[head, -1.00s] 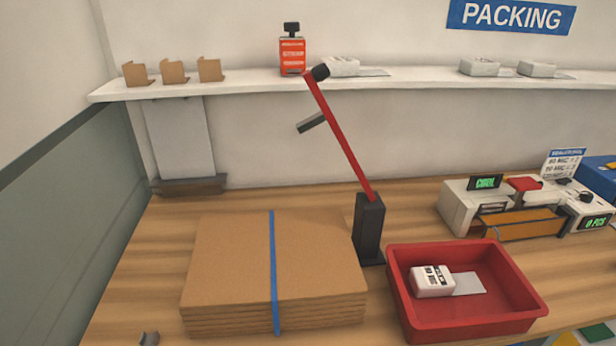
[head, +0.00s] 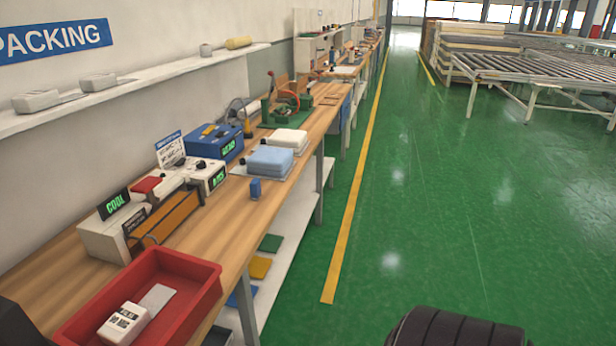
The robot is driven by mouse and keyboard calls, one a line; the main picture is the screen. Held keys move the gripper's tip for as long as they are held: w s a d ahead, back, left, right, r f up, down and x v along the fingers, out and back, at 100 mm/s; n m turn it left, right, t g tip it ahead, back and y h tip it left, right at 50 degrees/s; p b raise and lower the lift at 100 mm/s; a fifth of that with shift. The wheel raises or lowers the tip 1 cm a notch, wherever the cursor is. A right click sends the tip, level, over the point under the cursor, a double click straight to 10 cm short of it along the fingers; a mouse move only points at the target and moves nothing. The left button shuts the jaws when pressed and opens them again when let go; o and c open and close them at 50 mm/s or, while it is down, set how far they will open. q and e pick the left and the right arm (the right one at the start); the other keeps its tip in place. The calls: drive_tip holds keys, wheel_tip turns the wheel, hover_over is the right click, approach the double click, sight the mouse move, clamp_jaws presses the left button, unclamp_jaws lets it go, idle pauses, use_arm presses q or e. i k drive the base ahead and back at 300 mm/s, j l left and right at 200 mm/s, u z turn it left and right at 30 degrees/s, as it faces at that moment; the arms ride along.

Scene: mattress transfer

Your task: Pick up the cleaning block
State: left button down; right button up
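No object is labelled as the cleaning block. A small upright blue block (head: 255,188) stands near the front edge of the wooden bench, beside a stack of folded light blue cloths (head: 270,160). A white printed block (head: 123,323) lies in the red tray (head: 197,323) at the lower left. I cannot tell for certain which block is the cleaning block. Neither of my grippers can be made out in the head view. A dark ribbed part, likely of my own arm, shows at the bottom right.
The wooden bench (head: 235,215) runs away along the wall. A blue box device (head: 213,143) and a white device with an orange front (head: 166,219) stand behind the blue block. White cloths (head: 287,139) lie farther along. Green floor (head: 430,220) is open at the right.

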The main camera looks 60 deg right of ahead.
sight(255, 186)
drive_tip(key=z, duration=1.45)
drive_tip(key=i+l+u, duration=0.15)
drive_tip(key=u, duration=0.3)
drive_tip(key=i+l+u, duration=0.1)
drive_tip(key=u, duration=0.4)
drive_tip(key=i+l+u, duration=0.1)
drive_tip(key=l+u, duration=0.2)
drive_tip(key=u, duration=0.15)
